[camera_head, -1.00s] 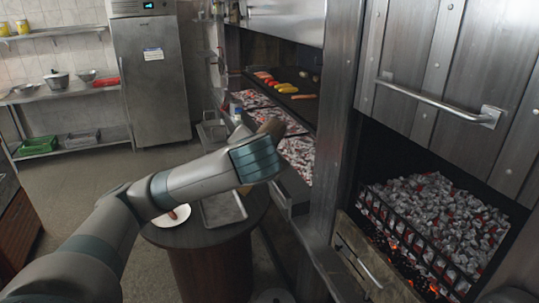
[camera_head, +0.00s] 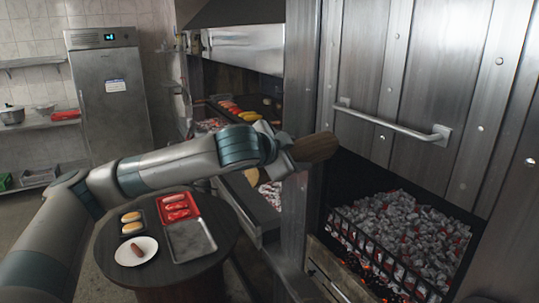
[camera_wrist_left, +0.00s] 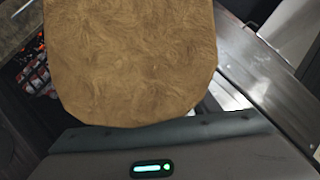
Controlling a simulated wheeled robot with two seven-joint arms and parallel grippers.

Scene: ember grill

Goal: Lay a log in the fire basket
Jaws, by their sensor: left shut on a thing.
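My left gripper (camera_head: 284,152) is shut on a brown log (camera_head: 315,148), held in the air in front of the metal post left of the fire opening. In the left wrist view the log (camera_wrist_left: 130,60) fills the upper middle, its blunt end towards me; the fingers are hidden behind it. The fire basket (camera_head: 372,250) is a black barred rack at the lower right, heaped with grey and red glowing coals. The log is above and to the left of the basket, apart from it. My right gripper is out of view.
A steel door (camera_head: 420,90) with a bar handle (camera_head: 390,122) hangs above the basket opening. A round table (camera_head: 215,262) at lower left bears a red tray (camera_head: 196,208), a metal tray (camera_head: 205,238) and a plate (camera_head: 150,250) with a sausage. Grill beds lie behind my arm.

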